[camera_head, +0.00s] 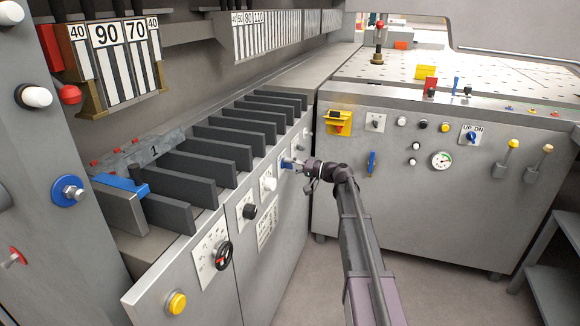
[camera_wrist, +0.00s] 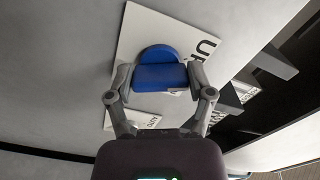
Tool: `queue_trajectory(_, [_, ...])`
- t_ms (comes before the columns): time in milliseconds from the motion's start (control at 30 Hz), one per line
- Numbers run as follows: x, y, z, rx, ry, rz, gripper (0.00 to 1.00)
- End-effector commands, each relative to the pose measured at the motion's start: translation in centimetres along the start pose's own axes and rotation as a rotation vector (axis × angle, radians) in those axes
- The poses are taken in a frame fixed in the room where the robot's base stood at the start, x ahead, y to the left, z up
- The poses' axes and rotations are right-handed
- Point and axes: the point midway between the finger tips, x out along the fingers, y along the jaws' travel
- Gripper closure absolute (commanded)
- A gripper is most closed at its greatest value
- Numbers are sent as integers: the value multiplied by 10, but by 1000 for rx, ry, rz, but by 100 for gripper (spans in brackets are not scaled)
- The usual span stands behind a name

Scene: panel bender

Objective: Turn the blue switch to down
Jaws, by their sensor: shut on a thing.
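The blue switch (camera_wrist: 158,75) sits on a white label plate on a grey panel in the wrist view. Large letters starting with "U" stand at the plate's upper right. My gripper (camera_wrist: 159,80) has one finger on each side of the blue knob and is shut on it. In the head view, my gripper (camera_head: 297,164) is at the front face of the left grey cabinet. The blue switch (camera_head: 286,163) shows there only as a small blue patch, partly hidden by the gripper. Its exact turn position is hard to tell.
Another blue switch (camera_head: 471,135), marked "UP DN", is on the right cabinet (camera_head: 400,220). A white knob (camera_head: 269,184) and a black knob (camera_head: 250,211) are nearby on the left cabinet. Dark slanted plates (camera_head: 222,150) stand above. The floor between the cabinets looks clear beside my arm.

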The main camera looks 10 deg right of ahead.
Motion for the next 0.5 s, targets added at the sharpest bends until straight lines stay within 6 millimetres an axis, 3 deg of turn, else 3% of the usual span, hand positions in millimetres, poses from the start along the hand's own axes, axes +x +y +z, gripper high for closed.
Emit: queue_trajectory(500, [1,-1,0,415,-1,-2,79])
